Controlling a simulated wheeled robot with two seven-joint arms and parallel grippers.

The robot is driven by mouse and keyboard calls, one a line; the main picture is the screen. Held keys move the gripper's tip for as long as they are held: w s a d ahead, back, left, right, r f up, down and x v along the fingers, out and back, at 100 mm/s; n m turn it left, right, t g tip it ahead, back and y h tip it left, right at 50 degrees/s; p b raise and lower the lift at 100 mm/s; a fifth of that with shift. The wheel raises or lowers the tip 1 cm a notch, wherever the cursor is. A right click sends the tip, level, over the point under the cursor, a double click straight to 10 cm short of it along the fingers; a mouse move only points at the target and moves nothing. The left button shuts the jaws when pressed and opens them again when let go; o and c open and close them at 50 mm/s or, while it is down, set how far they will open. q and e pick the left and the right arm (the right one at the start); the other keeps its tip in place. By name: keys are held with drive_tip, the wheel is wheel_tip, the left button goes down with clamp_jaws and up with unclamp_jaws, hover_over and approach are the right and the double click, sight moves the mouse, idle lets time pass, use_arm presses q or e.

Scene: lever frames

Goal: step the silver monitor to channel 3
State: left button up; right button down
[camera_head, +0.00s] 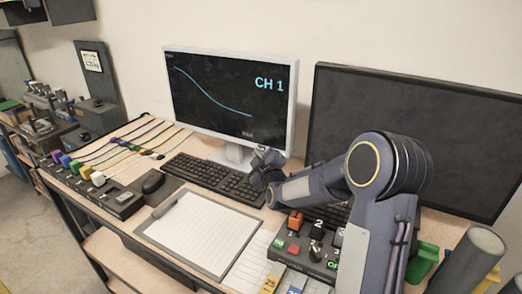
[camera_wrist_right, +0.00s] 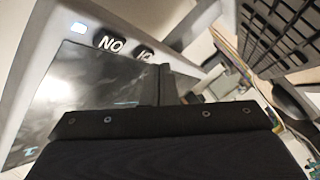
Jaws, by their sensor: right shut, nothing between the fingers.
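The silver monitor (camera_head: 230,97) stands at the back of the desk, upright on its stand. Its screen reads "CH 1" above a falling blue curve. My right gripper (camera_head: 262,160) is shut and empty, close to the monitor's lower right edge; contact cannot be told. In the right wrist view, the monitor's pale bezel (camera_wrist_right: 39,70) carries dark round buttons (camera_wrist_right: 110,44) with white lettering, one reading like "NO", and a small lit patch. A second button is partly cut off behind my shut fingers. My left gripper is out of view.
A black keyboard (camera_head: 205,176) lies before the monitor. A dark-screened monitor (camera_head: 410,120) stands behind my right arm. A button box (camera_head: 303,252) and a clipboard (camera_head: 198,230) lie in front.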

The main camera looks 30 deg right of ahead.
drive_tip(key=shift+w+d, duration=0.15)
drive_tip(key=shift+d, duration=0.1)
drive_tip(key=shift+w+d+b, duration=0.2)
drive_tip(key=shift+d+b, duration=0.15)
drive_tip(key=shift+b, duration=0.15)
idle(0.4)
drive_tip(key=shift+a, duration=0.15)
drive_tip(key=shift+s+a, duration=0.4)
drive_tip(key=shift+a, duration=0.1)
idle(0.4)
drive_tip(key=s+a, duration=0.1)
drive_tip(key=a, duration=0.2)
drive_tip(key=s+a, duration=0.1)
drive_tip(key=shift+s+a+b, duration=0.2)
drive_tip(key=shift+s+b, duration=0.1)
drive_tip(key=shift+b, duration=0.1)
idle(0.6)
